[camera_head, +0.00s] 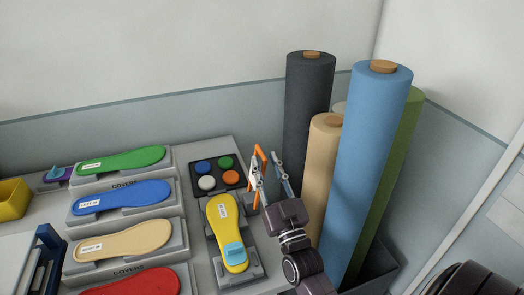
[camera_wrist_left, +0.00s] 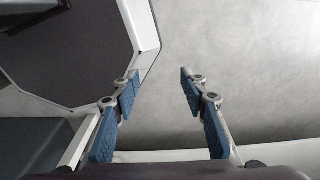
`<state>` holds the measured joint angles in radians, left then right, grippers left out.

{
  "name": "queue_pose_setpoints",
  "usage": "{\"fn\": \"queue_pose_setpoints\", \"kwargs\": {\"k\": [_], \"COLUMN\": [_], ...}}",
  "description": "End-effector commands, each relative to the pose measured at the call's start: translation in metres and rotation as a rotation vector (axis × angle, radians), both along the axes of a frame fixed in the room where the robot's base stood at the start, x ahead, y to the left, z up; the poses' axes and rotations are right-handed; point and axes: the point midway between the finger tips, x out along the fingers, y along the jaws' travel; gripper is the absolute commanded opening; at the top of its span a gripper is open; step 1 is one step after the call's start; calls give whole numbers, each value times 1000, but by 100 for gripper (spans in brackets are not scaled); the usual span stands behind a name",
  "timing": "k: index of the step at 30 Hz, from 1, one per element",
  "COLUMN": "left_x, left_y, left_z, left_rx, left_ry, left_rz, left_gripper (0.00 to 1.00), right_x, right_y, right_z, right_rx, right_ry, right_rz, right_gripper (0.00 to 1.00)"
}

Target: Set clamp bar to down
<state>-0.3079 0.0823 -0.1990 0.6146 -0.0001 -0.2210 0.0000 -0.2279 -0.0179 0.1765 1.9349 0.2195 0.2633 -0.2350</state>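An orange bar (camera_head: 260,153), which looks like the clamp bar, stands raised beside the station with the yellow insole (camera_head: 219,211) in the head view. My left gripper (camera_wrist_left: 160,88) is open and empty in the left wrist view, away from the clamp.
Tall rolls, dark grey (camera_head: 308,105), tan (camera_head: 322,170) and blue (camera_head: 365,150), stand close right of my right gripper. A dark tray (camera_head: 218,161) of coloured discs lies behind the yellow insole. Stepped racks with green (camera_head: 120,160), blue (camera_head: 122,197) and other insoles fill the left.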

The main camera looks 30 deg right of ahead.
Motion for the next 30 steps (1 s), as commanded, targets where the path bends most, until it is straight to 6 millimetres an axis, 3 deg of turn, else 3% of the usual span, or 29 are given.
{"fn": "queue_pose_setpoints", "kwargs": {"k": [6,17,24,30], "left_x": [4,13,13,12], "left_y": [-1,-2,-4,-4], "left_z": [11,12,12,12], "left_rx": [-1,-3,-5,-6], "left_ry": [-5,-19,-18,-17], "left_rz": [-1,-2,-1,-1], "left_gripper": [40,40,40,40], "right_x": [25,30,30,30], "right_y": [-6,-7,-7,-7], "right_z": [12,12,12,12], "right_rx": [0,0,0,0], "right_ry": [0,2,2,2], "right_rz": [1,1,1,1], "right_gripper": [27,27,1,0]}}
